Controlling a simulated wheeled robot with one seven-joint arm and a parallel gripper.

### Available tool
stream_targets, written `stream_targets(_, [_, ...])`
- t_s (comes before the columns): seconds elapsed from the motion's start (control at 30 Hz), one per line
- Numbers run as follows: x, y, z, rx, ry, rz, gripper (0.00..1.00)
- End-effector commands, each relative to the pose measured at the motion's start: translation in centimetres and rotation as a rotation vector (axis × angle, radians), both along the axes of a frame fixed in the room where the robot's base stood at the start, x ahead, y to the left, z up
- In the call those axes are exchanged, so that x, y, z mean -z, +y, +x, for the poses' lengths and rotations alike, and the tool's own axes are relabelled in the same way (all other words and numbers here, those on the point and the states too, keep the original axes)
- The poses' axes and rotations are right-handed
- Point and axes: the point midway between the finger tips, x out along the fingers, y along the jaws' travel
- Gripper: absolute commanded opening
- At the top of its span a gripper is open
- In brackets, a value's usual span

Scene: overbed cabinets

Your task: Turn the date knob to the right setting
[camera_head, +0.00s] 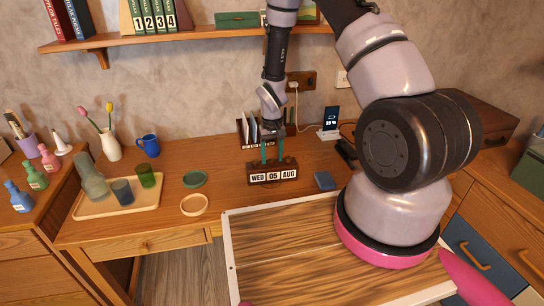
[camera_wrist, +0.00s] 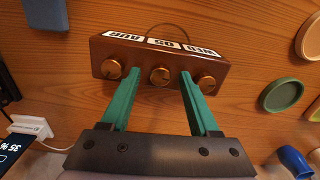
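The desk calendar (camera_head: 272,172) is a dark wooden block on the desk, with white windows reading WED, 05 and AUG. In the wrist view the calendar (camera_wrist: 120,51) appears upside down, with three brass knobs on its back: one on the AUG side (camera_wrist: 111,69), the middle date knob (camera_wrist: 160,76) and one on the WED side (camera_wrist: 207,84). My gripper (camera_head: 272,152) points down behind the calendar. Its green fingers (camera_wrist: 160,73) are open, with one tip on each side of the middle knob in the picture. I cannot tell whether they touch it.
A letter rack (camera_head: 243,132) stands behind the calendar, and a phone on a charging stand (camera_head: 330,122) is to the right. A small blue box (camera_head: 325,180) lies right of the calendar. Round green (camera_head: 194,179) and tan (camera_head: 194,205) dishes lie left. A tray with glasses (camera_head: 90,210) is farther left.

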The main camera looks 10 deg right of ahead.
Motion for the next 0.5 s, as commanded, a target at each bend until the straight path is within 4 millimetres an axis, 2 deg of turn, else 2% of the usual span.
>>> stream_targets(0.13, [-0.3, 0.0, 0.0, -0.001, -0.001, 0.0, 0.62])
stream_targets(0.23, [-1.3, 0.0, 0.1, -0.001, -0.002, 0.001, 0.62])
stream_targets(0.5, [-6.6, 0.0, 0.1, -0.001, -0.005, 0.001, 0.62])
